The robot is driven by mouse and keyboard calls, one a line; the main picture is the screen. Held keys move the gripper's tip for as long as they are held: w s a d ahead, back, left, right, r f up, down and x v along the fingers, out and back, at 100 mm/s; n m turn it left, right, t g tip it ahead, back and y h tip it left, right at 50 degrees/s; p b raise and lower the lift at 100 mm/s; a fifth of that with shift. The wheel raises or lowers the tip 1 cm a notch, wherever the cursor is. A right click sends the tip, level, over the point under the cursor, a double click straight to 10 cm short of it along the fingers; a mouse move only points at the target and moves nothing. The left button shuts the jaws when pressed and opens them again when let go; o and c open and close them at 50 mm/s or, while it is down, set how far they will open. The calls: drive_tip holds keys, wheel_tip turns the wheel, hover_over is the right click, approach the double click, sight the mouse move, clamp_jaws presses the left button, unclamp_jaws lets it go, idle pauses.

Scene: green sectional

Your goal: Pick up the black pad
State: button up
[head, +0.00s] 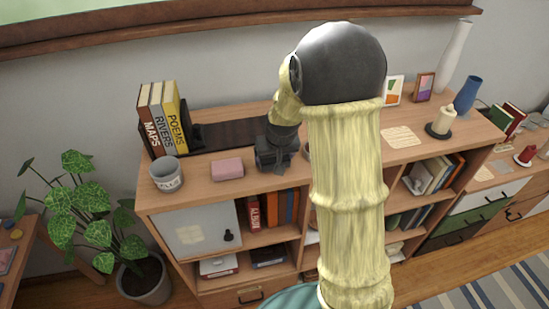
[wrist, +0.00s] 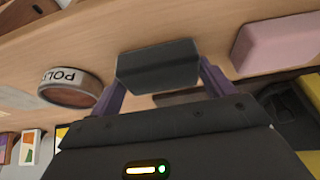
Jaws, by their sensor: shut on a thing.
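The black pad (wrist: 158,66) is a small dark block between the two purple fingers of my gripper (wrist: 160,78) in the wrist view. The fingers touch its left and right ends, so the gripper is shut on it. In the head view my gripper (head: 275,155) is over the wooden cabinet top (head: 225,194), just right of the pink block (head: 228,168). The pad cannot be made out there. I cannot tell whether it touches the wood.
The pink block also shows in the wrist view (wrist: 277,40), near a round lettered container (wrist: 72,88). A grey mug (head: 167,175) and upright books (head: 163,118) stand left. My arm hides the cabinet's middle.

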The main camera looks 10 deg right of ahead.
wheel_tip(320, 180, up, 10)
drive_tip(key=b, duration=0.2)
drive_tip(key=shift+f, duration=0.15)
idle(0.4)
drive_tip(key=shift+o, duration=0.7)
drive_tip(key=shift+c, duration=0.3)
